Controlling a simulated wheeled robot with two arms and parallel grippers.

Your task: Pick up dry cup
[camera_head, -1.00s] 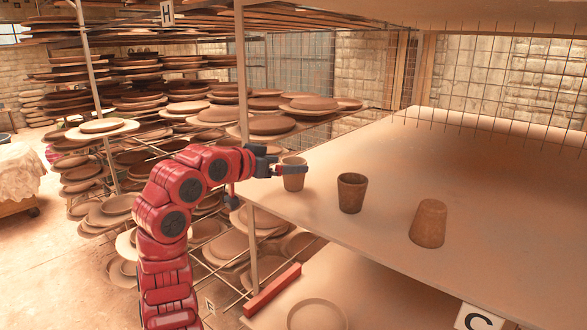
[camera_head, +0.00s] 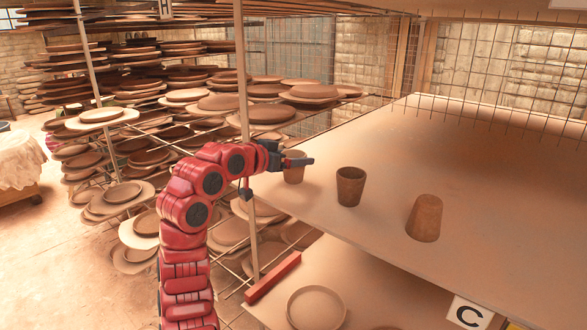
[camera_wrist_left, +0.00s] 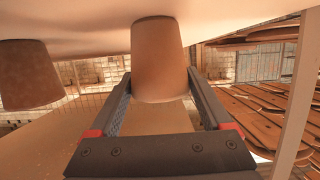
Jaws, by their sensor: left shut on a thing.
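A pale tan cup (camera_head: 294,177) is at the left end of the wide shelf (camera_head: 400,240). My left gripper (camera_head: 297,162) reaches it from the left and is shut on it near its upper part. In the left wrist view, the cup (camera_wrist_left: 158,60) sits between the two fingers of my left gripper (camera_wrist_left: 160,100). That view looks upside down, with the shelf surface at the top. I cannot tell whether the cup's base still touches the shelf. My right gripper is not in view.
A darker brown cup (camera_head: 350,187) stands upright to the right of the pale one. A rack post (camera_head: 243,100) and shelves of plates are close behind my left arm. The shelf's right part is clear.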

